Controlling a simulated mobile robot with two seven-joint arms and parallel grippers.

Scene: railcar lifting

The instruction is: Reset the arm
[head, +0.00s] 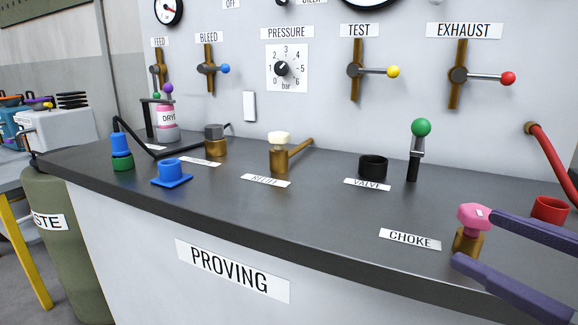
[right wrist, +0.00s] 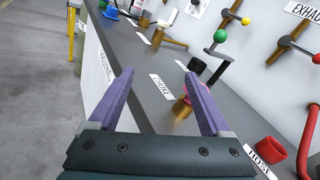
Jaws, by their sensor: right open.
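My right gripper (head: 472,238) comes in from the right edge of the head view, its two purple fingers spread near the choke fitting. It also shows in the right wrist view (right wrist: 158,74), open with nothing between the fingertips. The choke fitting has a pink knob (head: 473,216) on a brass body (head: 467,242). In the right wrist view, the right finger partly hides the pink knob, and the brass body (right wrist: 181,108) shows just inside that finger. I cannot tell whether a finger touches the fitting. My left gripper is not in view.
The dark bench top (head: 320,205) carries a black valve ring (head: 373,166), a green-knobbed lever (head: 421,128), a brass relief fitting (head: 279,158) and a red hose socket (head: 549,208). A red hose (head: 552,160) hangs at right. Wall levers stand behind. Open floor (right wrist: 40,100) lies before the bench.

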